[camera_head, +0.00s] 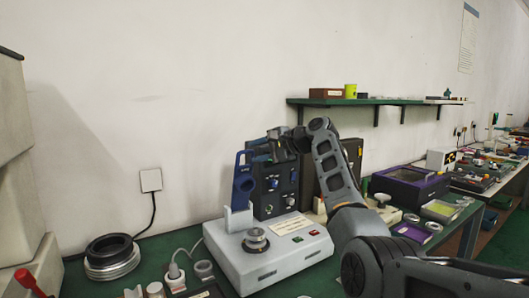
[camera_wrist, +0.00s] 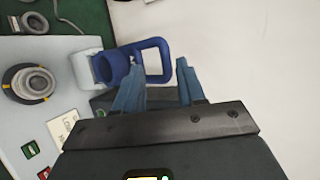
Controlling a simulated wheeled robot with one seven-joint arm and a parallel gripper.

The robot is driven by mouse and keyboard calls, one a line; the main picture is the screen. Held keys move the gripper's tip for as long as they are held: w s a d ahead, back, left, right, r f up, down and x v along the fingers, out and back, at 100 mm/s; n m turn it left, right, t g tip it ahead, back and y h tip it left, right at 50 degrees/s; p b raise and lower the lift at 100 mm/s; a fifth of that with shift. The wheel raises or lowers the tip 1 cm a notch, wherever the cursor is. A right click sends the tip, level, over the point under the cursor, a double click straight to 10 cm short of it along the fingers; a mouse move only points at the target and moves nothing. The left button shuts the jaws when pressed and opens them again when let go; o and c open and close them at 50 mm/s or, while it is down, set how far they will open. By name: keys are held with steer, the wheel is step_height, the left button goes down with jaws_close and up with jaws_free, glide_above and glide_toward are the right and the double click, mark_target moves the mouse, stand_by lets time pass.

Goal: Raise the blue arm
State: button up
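The blue arm (camera_head: 243,183) stands roughly upright on a white bracket (camera_head: 238,219) at the back of a pale grey device (camera_head: 275,264). In the wrist view its blue loop (camera_wrist: 166,60) shows at the top centre, beside a round blue part (camera_wrist: 112,68). My gripper (camera_head: 266,148) is at the upper end of the blue arm. In the wrist view my gripper (camera_wrist: 160,62) is open, with its two blue-grey fingers apart and the loop's right part between their tips. I cannot tell whether the fingers touch the loop.
A round metal part (camera_head: 255,240) sits on the device's top. A dark control box (camera_head: 276,190) stands close behind the blue arm. A stack of dark rings (camera_head: 112,257) lies at the left of the green bench. A shelf (camera_head: 390,101) hangs on the wall.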

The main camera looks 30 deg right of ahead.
steer(key=shift+v, duration=1.35)
